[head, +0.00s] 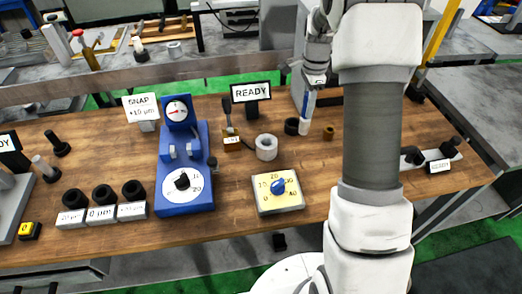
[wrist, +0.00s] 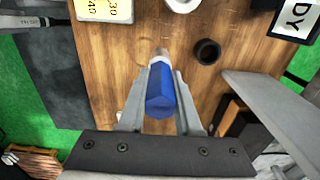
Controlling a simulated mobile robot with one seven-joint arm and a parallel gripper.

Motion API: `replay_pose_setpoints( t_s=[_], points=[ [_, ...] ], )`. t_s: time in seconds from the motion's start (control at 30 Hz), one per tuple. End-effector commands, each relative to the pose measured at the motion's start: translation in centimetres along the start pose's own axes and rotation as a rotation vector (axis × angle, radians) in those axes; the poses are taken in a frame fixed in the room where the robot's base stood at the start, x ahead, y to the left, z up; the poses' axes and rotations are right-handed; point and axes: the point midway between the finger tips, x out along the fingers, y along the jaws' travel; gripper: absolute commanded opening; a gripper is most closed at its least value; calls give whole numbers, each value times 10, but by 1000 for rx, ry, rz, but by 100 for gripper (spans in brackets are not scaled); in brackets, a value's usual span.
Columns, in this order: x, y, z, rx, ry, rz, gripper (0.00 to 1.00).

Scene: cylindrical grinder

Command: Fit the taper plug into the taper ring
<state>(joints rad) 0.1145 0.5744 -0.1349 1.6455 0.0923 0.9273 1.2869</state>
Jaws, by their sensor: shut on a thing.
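My gripper (head: 313,82) is shut on the taper plug (head: 306,118), above the far right part of the wooden bench. In the wrist view my gripper (wrist: 159,75) has its two fingers on either side of the plug's blue handle (wrist: 160,95); its pale end points away from me. A short dark ring (head: 291,126) stands close to the left of the plug; it also shows in the wrist view (wrist: 207,51). I cannot tell for certain which is the taper ring.
A READY sign (head: 251,92) stands behind the rings, and a yellow dial box (head: 278,191) in front. A blue gauge stand (head: 184,170) is to the left. Bare wood lies between the rings and dial box.

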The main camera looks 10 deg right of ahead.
Motion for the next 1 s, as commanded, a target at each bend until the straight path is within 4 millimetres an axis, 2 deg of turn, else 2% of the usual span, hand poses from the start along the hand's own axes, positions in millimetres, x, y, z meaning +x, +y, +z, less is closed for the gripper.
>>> replay_pose_setpoints(
  t_s=[0.17,0.4,0.6,0.87,1.0],
  points=[
    [17,-6,21,-4,-1,-1,0],
    [49,-23,71,-6,0,-1,0],
    [66,-34,101,-2,-1,-1,0],
    [71,-36,110,0,-1,-1,0],
    [84,-36,109,1,-1,0,0]
  ],
)
